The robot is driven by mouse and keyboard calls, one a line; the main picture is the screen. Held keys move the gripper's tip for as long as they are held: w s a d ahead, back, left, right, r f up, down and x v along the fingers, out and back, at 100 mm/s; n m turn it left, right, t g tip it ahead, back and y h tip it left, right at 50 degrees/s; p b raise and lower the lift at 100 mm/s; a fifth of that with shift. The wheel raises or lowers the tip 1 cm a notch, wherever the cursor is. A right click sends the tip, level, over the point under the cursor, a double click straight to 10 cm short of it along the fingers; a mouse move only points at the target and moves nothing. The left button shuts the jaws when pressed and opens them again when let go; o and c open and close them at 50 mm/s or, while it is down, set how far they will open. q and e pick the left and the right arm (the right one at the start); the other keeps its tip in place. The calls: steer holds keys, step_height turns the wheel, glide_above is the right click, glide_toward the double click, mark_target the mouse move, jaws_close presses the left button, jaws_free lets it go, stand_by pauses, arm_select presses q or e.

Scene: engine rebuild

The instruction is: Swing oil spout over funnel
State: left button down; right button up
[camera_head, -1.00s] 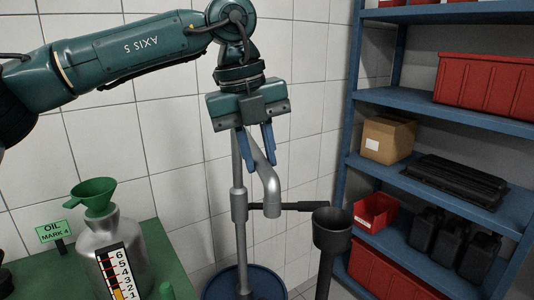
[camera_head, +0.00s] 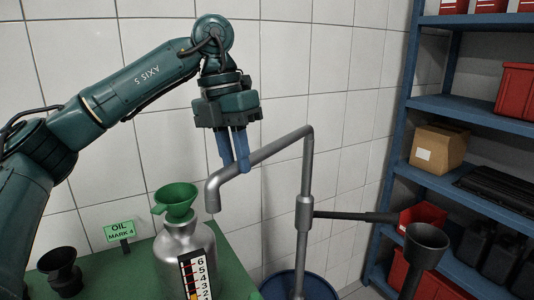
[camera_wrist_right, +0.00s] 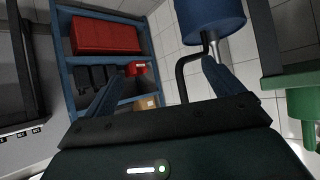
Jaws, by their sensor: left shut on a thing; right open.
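The grey oil spout (camera_head: 265,152) is a bent pipe on an upright standpipe (camera_head: 304,240). Its arm reaches left and its outlet bends down. The green funnel (camera_head: 176,200) sits in the neck of a silver oil can (camera_head: 187,245) on the green bench. The outlet hangs just right of the funnel in the picture, apart from it; the depth between them is unclear. My left gripper (camera_head: 236,167) is shut on the spout arm near the outlet bend. My right gripper (camera_wrist_right: 160,85) is open and empty in the right wrist view, away from the spout.
A dark lever (camera_head: 350,215) sticks out right from the standpipe's collar. A blue drum (camera_head: 320,287) is at its foot. A black cup-shaped piece (camera_head: 427,243) is at right, before blue shelves (camera_head: 450,108). An OIL sign (camera_head: 119,232) and dark part (camera_head: 62,270) are on the bench.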

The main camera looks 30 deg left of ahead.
arm_select(q)
steer(key=w+a+m+p, duration=0.2)
steer(key=w+a+m, duration=0.3)
steer(key=a, duration=0.7)
steer(key=shift+m+g+p, duration=0.3)
steer(key=shift+g+p, duration=0.05)
steer(key=shift+g, duration=0.05)
arm_select(e)
steer(key=shift+s+d+r+g, duration=0.3)
steer(key=shift+s+d, duration=0.1)
steer(key=shift+s, duration=0.15)
arm_select(q)
steer(key=shift+r, duration=0.15)
steer(key=c, duration=1.6)
jaws_free()
steer(key=shift+w, duration=0.1)
steer(key=o, duration=0.3)
steer(key=shift+a, duration=0.1)
steer(key=shift+o, duration=0.2)
arm_select(e)
steer(key=shift+w+a, duration=0.1)
